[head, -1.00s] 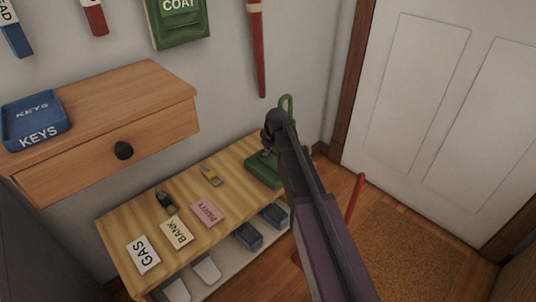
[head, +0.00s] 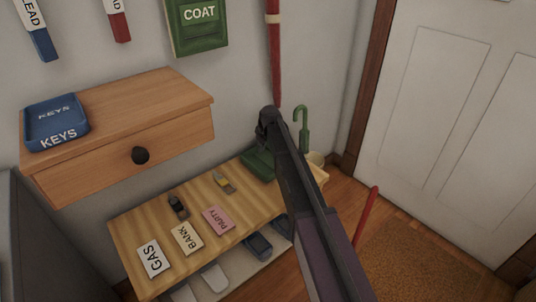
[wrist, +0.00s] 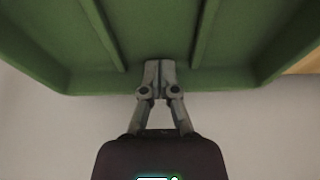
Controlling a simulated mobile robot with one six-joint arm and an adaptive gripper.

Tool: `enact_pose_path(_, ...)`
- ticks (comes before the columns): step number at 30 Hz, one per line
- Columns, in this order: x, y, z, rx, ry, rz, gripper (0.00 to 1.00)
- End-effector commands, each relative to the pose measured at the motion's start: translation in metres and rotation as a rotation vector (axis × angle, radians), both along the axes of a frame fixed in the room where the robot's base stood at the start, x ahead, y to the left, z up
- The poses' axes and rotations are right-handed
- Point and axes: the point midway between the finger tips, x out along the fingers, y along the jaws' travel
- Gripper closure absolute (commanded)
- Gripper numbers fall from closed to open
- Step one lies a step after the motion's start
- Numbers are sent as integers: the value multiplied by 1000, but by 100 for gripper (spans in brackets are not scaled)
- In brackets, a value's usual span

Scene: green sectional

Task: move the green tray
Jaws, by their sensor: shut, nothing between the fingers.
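The green tray (head: 257,165) is at the back right of the striped wooden bench, against or close to the wall, and partly hidden by my arm. In the wrist view the green tray (wrist: 160,30) fills the upper part, with raised ribs and a rim. My gripper (wrist: 160,66) is shut and empty, with its fingertips overlapping the tray's edge. I cannot tell whether they touch it. In the head view my arm hides the fingertips.
The bench (head: 140,235) holds cards marked GAS, BANK and PARTY (head: 217,220), a yellow tag (head: 224,183) and a dark item (head: 178,206). Above it juts a drawer unit (head: 125,150) with a blue KEYS tray (head: 57,122). A green umbrella handle (head: 303,125) stands right of my arm.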

Motion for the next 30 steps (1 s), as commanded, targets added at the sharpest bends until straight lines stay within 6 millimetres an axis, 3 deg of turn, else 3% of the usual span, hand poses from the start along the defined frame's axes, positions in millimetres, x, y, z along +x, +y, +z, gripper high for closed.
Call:
enact_pose_path(16,0,0,0,0,0,-1,100)
enact_pose_path(28,-27,-24,0,-1,0,-1,100)
enact_pose_path(30,-24,-24,12,0,0,0,100)
